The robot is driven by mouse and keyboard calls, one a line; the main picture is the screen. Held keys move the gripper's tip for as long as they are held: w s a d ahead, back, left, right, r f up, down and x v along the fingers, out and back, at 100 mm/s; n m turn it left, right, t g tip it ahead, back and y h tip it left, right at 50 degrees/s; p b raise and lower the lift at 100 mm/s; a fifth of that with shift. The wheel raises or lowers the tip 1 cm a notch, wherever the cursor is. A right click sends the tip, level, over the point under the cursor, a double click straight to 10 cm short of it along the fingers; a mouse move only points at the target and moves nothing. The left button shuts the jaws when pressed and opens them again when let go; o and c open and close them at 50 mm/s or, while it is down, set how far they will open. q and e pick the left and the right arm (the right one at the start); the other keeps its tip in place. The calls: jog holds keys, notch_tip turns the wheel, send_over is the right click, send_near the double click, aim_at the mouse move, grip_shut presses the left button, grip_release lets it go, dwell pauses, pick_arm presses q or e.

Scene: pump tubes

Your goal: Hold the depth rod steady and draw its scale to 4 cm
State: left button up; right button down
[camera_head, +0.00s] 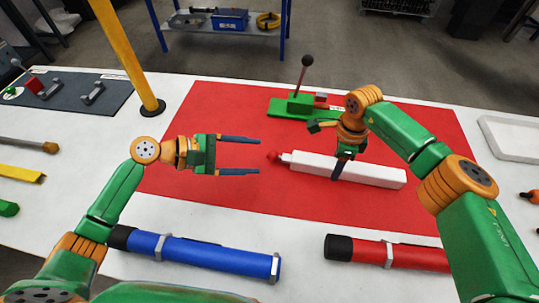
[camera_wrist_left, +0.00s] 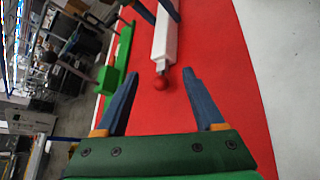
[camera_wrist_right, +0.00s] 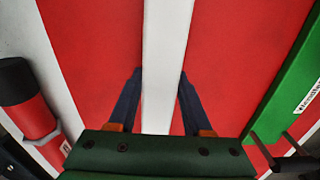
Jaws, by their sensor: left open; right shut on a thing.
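The depth rod is a long white square bar (camera_head: 375,172) with a red ball knob (camera_head: 272,156) on a short light stem at its left end. It lies sideways over the red mat (camera_head: 225,190). My right gripper (camera_head: 342,168) is shut across the white bar; the right wrist view shows its fingers on both sides of the bar (camera_wrist_right: 165,50). My left gripper (camera_head: 259,156) is open and empty, pointing at the knob, with its fingertips just left of it. The left wrist view shows the knob (camera_wrist_left: 161,84) lined up between the fingertips, untouched. No scale marks are readable.
A green stand with a black-knobbed lever (camera_head: 305,75) is behind the bar. A blue tube (camera_head: 195,252) and a red tube (camera_head: 385,252) lie in front. A yellow post (camera_head: 125,55) rises behind my left arm. A white tray (camera_head: 512,138) is at right.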

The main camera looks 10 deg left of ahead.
aim_at(268, 156)
pick_arm(q)
jog(key=a+n, duration=0.1)
jog(key=n, duration=0.1)
jog(key=a+f+n+t, duration=0.1)
jog(key=a+n, duration=0.1)
jog(key=a+f+n+t, duration=0.1)
jog(key=a+n, duration=0.1)
jog(key=n, duration=0.1)
jog(key=shift+s+a+f, duration=0.1)
jog(key=shift+s+f, duration=0.15)
jog(key=shift+s, duration=0.05)
jog(key=x, duration=1.1)
jog(key=shift+w+f, duration=0.3)
grip_shut()
